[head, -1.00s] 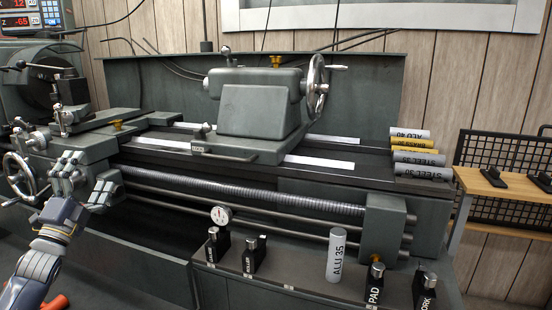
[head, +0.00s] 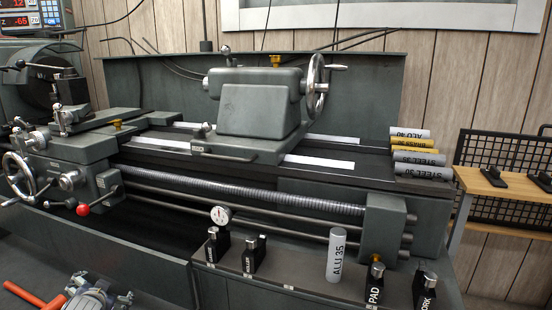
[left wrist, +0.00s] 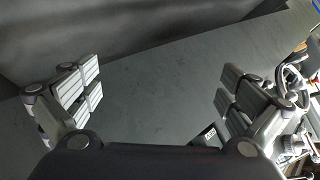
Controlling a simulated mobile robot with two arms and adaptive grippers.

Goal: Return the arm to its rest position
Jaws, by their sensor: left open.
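My left gripper (head: 95,293) is low at the bottom left of the head view, in front of the lathe and partly cut off by the frame edge. In the left wrist view the left gripper (left wrist: 160,86) has its two fingers wide apart with nothing between them. Plain dark grey surfaces lie beyond the fingers. The gripper is apart from the lathe carriage (head: 70,150) and its red-knobbed lever (head: 83,209). My right gripper is not in view.
A red-orange object (head: 35,297) lies at the bottom left, close to my left gripper. The lathe's front panel (head: 130,255) stands behind it. Labelled holders and an ALU 35 cylinder (head: 336,255) stand on the front ledge. Labelled bars (head: 420,160) are stacked at right.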

